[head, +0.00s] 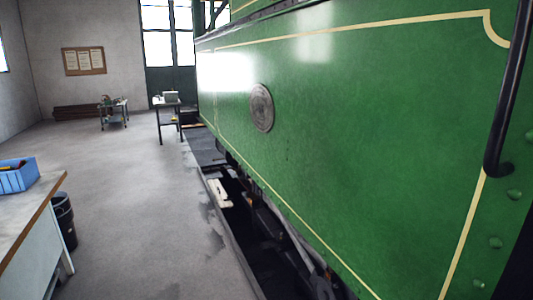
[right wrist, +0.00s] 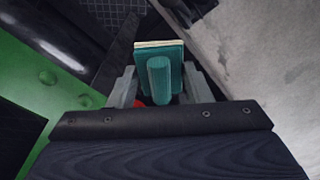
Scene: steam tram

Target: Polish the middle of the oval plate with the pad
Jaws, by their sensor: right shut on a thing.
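The oval plate (head: 261,108) is a dull grey disc fixed on the green side of the tram in the head view. The pad (right wrist: 160,62) is a teal block with a pale face and a rounded teal handle, seen in the right wrist view. My right gripper (right wrist: 158,88) is shut on the pad's handle. The pad's pale layer is on its far side, away from the gripper. The plate does not show in the right wrist view, and neither gripper shows in the head view.
The tram's green side (head: 350,130) fills the right, with a black handrail (head: 508,90). A dark pit (head: 240,215) runs along its foot. A workbench (head: 25,215) with a blue crate (head: 17,176) and a black bin (head: 64,220) stand left. Open floor (head: 130,210) lies between.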

